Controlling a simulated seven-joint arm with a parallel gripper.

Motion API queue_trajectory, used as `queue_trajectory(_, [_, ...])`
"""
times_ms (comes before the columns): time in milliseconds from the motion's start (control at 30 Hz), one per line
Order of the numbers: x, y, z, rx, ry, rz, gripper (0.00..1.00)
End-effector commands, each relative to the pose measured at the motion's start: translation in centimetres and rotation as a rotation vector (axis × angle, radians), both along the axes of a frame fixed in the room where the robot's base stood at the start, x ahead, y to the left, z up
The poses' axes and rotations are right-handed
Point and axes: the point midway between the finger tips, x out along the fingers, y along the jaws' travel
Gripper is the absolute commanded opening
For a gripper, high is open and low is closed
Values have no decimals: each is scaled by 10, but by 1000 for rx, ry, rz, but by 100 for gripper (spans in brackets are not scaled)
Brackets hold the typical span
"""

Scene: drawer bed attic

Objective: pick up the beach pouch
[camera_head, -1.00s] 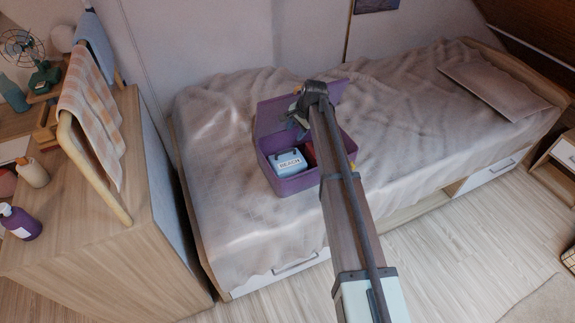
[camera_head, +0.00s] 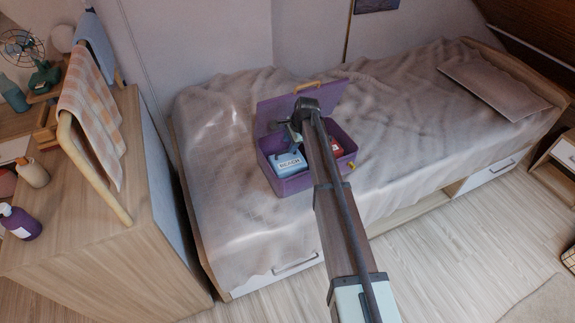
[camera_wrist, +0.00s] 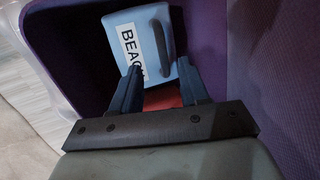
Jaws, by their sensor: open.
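The beach pouch (camera_head: 287,165) is light blue with a white "BEACH" label and lies inside an open purple case (camera_head: 296,184) on the bed. In the wrist view the pouch (camera_wrist: 138,38) shows its label and a dark raised handle strip. My gripper (camera_head: 296,137) is over the case, close to the pouch. In the wrist view my gripper (camera_wrist: 158,72) has its two dark fingers apart, pointing at the pouch's near edge. Nothing is held between them. Whether the fingertips touch the pouch cannot be told.
A red item (camera_head: 335,147) lies in the case beside the pouch. The case's raised lid (camera_head: 275,108) stands behind my gripper. The bed (camera_head: 400,130) is clear to the right, with a pillow (camera_head: 494,84) at its far end. A wooden cabinet (camera_head: 110,235) stands at the left.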

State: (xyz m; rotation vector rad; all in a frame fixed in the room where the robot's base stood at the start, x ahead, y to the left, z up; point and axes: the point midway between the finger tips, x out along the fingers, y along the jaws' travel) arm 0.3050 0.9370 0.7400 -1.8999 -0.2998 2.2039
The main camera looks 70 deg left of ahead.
Motion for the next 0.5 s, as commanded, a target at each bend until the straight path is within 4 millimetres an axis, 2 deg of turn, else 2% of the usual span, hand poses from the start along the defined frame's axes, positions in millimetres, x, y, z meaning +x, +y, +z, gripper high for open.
queue_trajectory(267, [-2,6,-15,1,0,1,45])
queue_trajectory(500, [-2,18,-42,0,0,1,45])
